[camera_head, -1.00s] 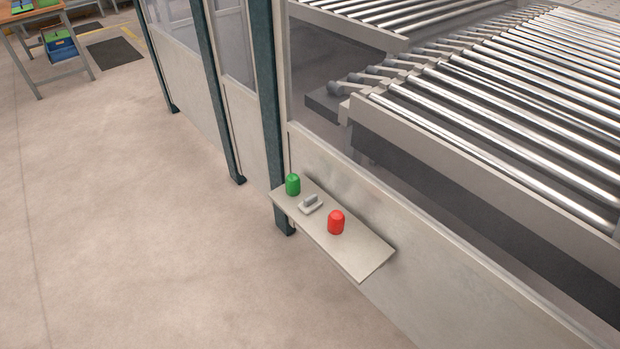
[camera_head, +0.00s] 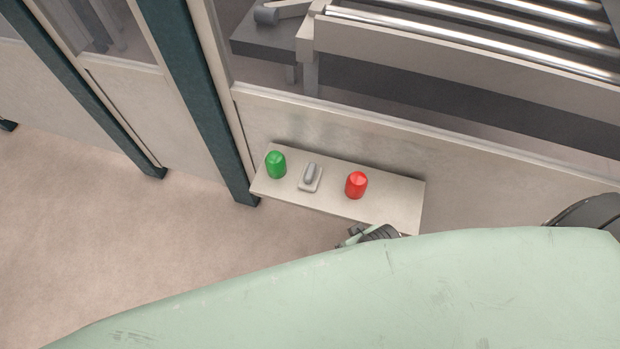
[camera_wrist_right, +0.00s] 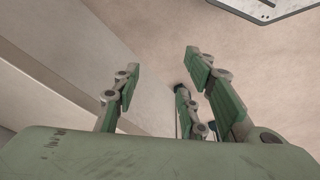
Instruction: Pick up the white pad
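In the head view only a dark bit of a gripper (camera_head: 372,235) shows at the ledge's front right edge; my pale green arm hides the rest. My left gripper cannot be made out.
The green button (camera_head: 276,165) stands left of the pad and the red button (camera_head: 356,185) right of it. A panel wall (camera_head: 420,150) rises behind the ledge, with a roller conveyor (camera_head: 480,40) beyond. A dark green post (camera_head: 205,90) stands at the ledge's left end. Open floor lies front left.

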